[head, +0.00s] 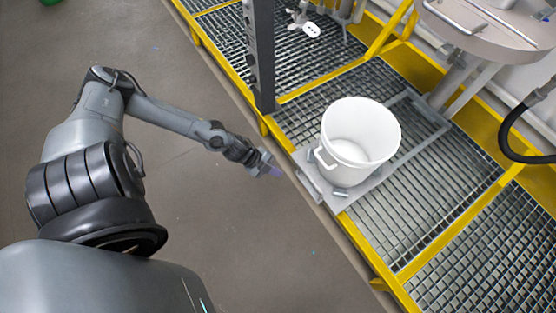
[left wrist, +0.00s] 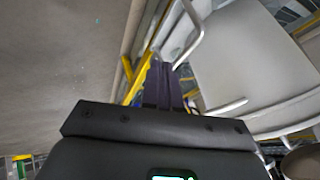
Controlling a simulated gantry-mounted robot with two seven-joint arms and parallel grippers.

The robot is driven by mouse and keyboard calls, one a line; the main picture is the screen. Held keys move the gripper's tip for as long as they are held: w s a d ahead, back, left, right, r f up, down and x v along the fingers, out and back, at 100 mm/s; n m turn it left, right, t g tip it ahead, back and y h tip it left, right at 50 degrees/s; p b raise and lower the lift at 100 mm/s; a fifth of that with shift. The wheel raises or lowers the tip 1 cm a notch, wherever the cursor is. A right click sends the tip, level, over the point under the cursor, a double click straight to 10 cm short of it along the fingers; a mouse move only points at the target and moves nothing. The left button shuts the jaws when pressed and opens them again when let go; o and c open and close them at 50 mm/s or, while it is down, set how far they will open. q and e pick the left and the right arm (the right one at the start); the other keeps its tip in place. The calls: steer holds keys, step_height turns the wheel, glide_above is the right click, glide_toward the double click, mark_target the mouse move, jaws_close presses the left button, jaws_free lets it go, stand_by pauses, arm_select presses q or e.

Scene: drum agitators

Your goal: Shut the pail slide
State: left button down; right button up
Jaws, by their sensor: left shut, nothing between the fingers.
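A white pail (head: 358,140) stands upright on a flat grey slide plate (head: 333,197) in the head view. The plate sits on rails (head: 425,112) over the grating, and its near end reaches the yellow front edge. My left gripper (head: 275,171) is shut and empty, just left of the plate's near edge. In the left wrist view its fingers (left wrist: 165,85) are together, with the pail's pale wall (left wrist: 255,60) close on the right and a light bent handle (left wrist: 188,30) beside them. I cannot tell whether the fingers touch anything. My right gripper is not in view.
A dark post (head: 261,55) rises from the platform left of the pail. Yellow-edged grating (head: 395,240) surrounds the slide. A grey round vessel (head: 490,30) and a black hose (head: 510,130) are at the upper right. The floor (head: 200,215) at the left is clear.

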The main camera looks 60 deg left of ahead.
arm_select(q)
steer(key=w+d+f+b, duration=0.3)
steer(key=w+f+b, duration=0.2)
steer(key=w+b, duration=0.3)
steer(key=shift+f, duration=0.3)
steer(key=shift+d, duration=0.1)
